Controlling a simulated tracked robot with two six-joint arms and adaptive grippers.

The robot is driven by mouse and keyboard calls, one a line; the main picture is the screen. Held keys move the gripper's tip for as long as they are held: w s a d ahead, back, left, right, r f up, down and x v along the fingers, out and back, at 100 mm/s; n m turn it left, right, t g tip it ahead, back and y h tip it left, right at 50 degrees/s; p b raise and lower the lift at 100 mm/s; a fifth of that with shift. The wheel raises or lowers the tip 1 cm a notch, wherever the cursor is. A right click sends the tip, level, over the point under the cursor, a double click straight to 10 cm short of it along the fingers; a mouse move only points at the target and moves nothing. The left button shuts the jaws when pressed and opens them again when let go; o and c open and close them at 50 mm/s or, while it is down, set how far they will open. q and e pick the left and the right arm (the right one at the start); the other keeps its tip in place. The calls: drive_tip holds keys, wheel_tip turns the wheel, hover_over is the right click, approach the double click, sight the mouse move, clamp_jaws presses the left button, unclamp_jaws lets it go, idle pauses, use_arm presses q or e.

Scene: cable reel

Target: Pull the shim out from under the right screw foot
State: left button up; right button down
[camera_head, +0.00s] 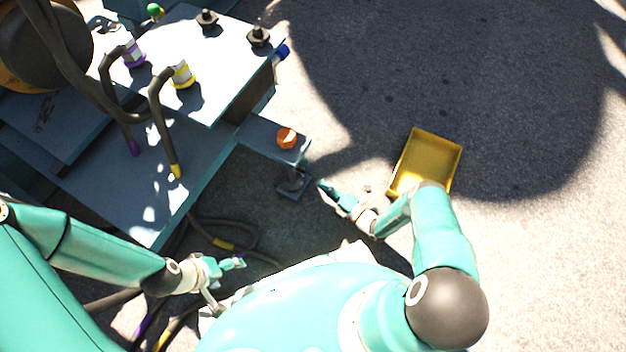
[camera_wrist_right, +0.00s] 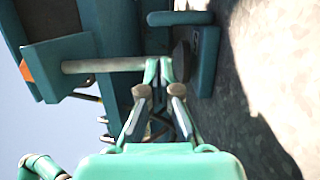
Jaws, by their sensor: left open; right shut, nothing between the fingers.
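The right screw foot shows an orange cap (camera_head: 287,138) on a bracket arm, with its shaft and round foot (camera_head: 291,177) below. The shim (camera_head: 291,194) is a flat blue-grey plate under that foot. In the right wrist view, turned on its side, the shim (camera_wrist_right: 208,60) lies between the dark foot disc (camera_wrist_right: 181,62) and the ground. My right gripper (camera_head: 322,184) is just right of the foot, shut and empty. In the wrist view its fingertips (camera_wrist_right: 160,66) overlap the shaft near the disc; contact is unclear. My left gripper (camera_head: 243,262) is open and empty, lower left of the foot.
A yellow tray (camera_head: 405,187) lies on the ground right of the foot. The blue reel frame (camera_head: 190,150) with cables fills the left. Loose cables (camera_head: 225,228) lie near my left gripper. Ground at the upper right is clear.

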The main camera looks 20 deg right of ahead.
drive_tip(key=b+x, duration=0.2)
drive_tip(key=x, duration=0.7)
drive_tip(key=shift+w+a, duration=0.1)
drive_tip(key=shift+w, duration=0.25)
use_arm(q)
wheel_tip(320, 180, down, 2)
drive_tip(key=shift+f, duration=0.2)
